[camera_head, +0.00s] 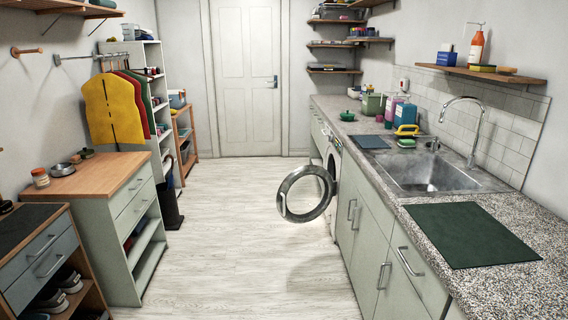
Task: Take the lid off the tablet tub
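Several containers stand on the right counter (475,270) beyond the sink. One is a pale green tub (373,105) with a darker green top, set back near the wall. In front of it to the right is a teal container (405,115), with a pink container (391,108) beside it. Which of them is the tablet tub is too small to tell for certain; the pale green tub looks most like it, and its top appears to be on. Neither of my grippers shows.
The washing machine door (307,194) hangs open into the aisle. The pale floor (225,240) is otherwise clear. The sink (430,172) and a dark green mat (470,235) lie nearer on the counter. A wooden-topped cabinet (105,175) stands at left.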

